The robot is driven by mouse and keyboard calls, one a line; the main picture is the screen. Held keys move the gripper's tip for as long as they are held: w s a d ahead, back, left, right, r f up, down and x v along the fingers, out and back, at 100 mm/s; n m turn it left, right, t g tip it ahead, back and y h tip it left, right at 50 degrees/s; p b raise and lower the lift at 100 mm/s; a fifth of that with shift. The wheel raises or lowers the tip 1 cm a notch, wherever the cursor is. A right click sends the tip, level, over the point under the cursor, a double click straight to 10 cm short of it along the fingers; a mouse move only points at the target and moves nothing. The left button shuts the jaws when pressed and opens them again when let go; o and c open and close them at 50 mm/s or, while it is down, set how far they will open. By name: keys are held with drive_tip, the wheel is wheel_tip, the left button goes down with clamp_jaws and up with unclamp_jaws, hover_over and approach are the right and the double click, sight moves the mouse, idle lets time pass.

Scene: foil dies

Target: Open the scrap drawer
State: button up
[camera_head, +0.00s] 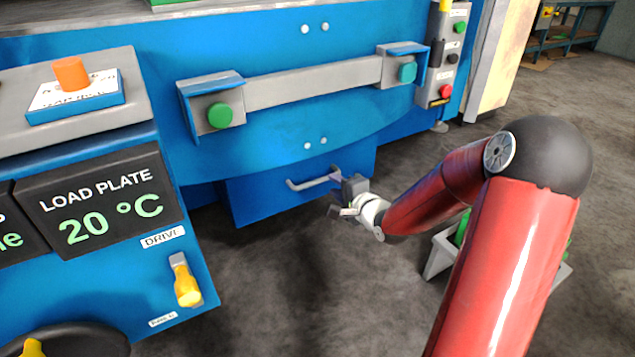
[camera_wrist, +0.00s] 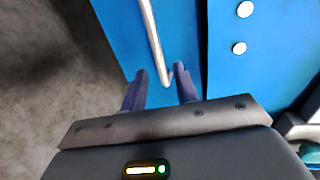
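The scrap drawer (camera_head: 265,200) is a plain blue front low under the machine, with a grey bar handle (camera_head: 305,184) across it. The head view does not clearly show whether it stands out from the machine. My gripper (camera_head: 343,192) is at the right end of the handle, and its fingers are hard to make out there. In the wrist view, the two fingers of my gripper (camera_wrist: 161,74) are apart. The handle (camera_wrist: 154,38) runs in front of the blue drawer face (camera_wrist: 184,30), and its bent end lies between the fingertips. Contact with either finger cannot be told.
A panel with a yellow knob (camera_head: 186,285) stands to the left. A grey bar with green buttons (camera_head: 312,84) crosses the machine above the drawer. A grey container (camera_head: 438,257) stands on the floor at right, partly behind my arm. Floor before the drawer is clear.

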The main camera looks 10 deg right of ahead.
sight(326, 179)
drive_tip(key=x, duration=0.6)
drive_tip(key=shift+w+b, duration=0.15)
drive_tip(key=shift+b, duration=0.15)
drive_tip(key=shift+c, duration=0.3)
clamp_jaws()
